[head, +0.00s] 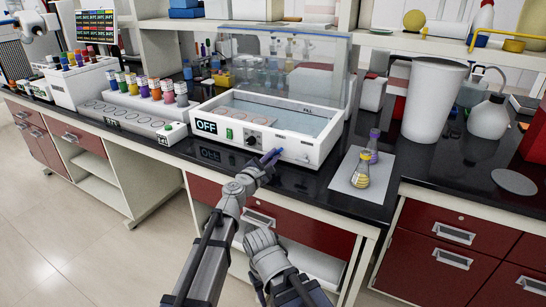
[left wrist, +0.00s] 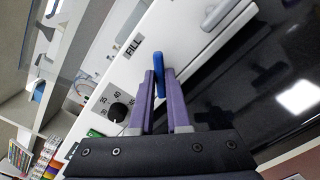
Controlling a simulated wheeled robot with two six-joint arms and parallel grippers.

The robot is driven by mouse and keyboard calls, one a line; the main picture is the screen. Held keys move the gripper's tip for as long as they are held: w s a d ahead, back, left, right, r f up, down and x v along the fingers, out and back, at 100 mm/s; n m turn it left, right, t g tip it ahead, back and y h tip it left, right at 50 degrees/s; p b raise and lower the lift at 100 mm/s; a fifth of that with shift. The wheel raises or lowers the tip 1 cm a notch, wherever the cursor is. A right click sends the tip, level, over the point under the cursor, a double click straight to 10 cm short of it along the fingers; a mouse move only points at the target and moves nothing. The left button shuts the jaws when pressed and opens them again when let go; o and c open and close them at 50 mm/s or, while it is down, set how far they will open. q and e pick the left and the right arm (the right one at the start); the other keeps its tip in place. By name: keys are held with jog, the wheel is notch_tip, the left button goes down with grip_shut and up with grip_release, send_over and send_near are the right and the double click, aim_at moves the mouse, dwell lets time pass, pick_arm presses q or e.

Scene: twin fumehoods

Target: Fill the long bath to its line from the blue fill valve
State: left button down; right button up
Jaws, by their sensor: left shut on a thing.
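The long bath (head: 318,152) is a white trough on the black bench in the head view, with a clear raised lid and a display reading OFF. Its inside looks pale blue; I cannot read the level against a line. The blue fill valve (left wrist: 158,72) is a small blue lever on the bath's front, beside the word FILL in the left wrist view. My left gripper (left wrist: 159,84) has its purple fingers on either side of this lever, shut on it. In the head view the left gripper (head: 270,158) is at the bath's front face. My right gripper does not show clearly.
Left of the bath stands a white rack (head: 150,108) with several coloured bottles. Right of it, two small flasks stand on a pale mat (head: 346,178), and a large white bin (head: 433,100) stands behind. A black knob (left wrist: 117,112) sits near the valve.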

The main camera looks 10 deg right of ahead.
pick_arm(q)
jog(key=shift+m, duration=0.3)
jog(key=m, duration=0.4)
jog(key=shift+m, duration=2.2)
jog(key=c, duration=0.9)
grip_release()
jog(key=v, duration=0.8)
jog(key=shift+f, duration=0.1)
